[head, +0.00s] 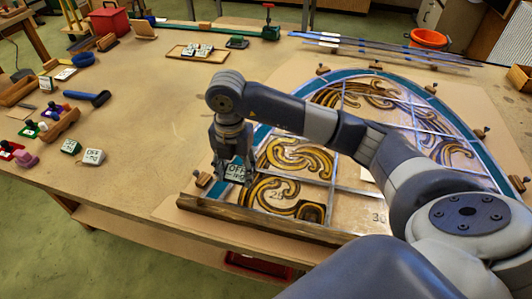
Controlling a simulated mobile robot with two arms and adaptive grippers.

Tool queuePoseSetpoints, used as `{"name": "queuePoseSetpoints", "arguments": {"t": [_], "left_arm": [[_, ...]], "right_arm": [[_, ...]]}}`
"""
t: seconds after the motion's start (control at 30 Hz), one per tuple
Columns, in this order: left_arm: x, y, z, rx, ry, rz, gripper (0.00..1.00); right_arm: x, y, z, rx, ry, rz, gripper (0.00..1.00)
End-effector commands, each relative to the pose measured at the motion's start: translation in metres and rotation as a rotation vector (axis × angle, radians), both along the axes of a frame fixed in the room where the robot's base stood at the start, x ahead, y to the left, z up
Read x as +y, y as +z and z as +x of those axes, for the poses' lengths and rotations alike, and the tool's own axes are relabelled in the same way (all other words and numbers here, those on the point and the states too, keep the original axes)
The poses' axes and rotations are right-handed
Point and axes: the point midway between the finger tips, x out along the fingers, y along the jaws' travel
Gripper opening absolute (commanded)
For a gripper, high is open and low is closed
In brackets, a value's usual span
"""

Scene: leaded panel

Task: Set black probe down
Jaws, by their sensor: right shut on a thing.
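My right gripper (229,158) points down over the lower left corner of the leaded panel (330,186). It is shut on a small dark block with a pale face lettered "OFF", which I take to be the black probe (236,173). The probe overlaps the panel's left edge in the picture; I cannot tell whether it touches anything below. The panel has amber and brown swirled glass, grey lead lines and a teal curved border. My right arm hides part of it. My left gripper is out of view.
Two similar lettered blocks, one green (71,147) and one pale (93,157), stand on the table's left side. A wooden bar (262,220) runs along the panel's front edge. A blue-handled tool (88,97) lies farther left. The table (150,120) is clear left of the gripper.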

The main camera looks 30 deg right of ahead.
Motion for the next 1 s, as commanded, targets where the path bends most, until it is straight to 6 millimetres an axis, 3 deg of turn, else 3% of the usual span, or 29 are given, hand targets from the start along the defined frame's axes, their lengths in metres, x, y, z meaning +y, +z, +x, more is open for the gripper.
{"name": "queuePoseSetpoints", "arguments": {"t": [0.03,0.2,0.43,0.6,0.8,1.0], "left_arm": [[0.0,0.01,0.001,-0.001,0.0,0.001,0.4],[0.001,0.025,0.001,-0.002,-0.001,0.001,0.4],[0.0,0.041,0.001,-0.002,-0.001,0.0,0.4],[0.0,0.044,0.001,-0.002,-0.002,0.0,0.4],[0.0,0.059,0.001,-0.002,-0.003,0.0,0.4],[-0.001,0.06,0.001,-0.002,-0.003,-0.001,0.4]], "right_arm": [[-0.016,0.003,0.004,0.004,-0.009,-0.003,0.25],[-0.059,-0.001,0.019,0.004,-0.006,-0.002,0.25],[-0.106,-0.007,0.036,0.001,-0.002,0.0,0.25],[-0.118,-0.011,0.041,0.001,0.002,0.001,0.25],[-0.118,-0.035,0.04,0.005,0.002,0.001,0.25],[-0.118,-0.047,0.041,0.0,0.004,0.0,0.25]]}}
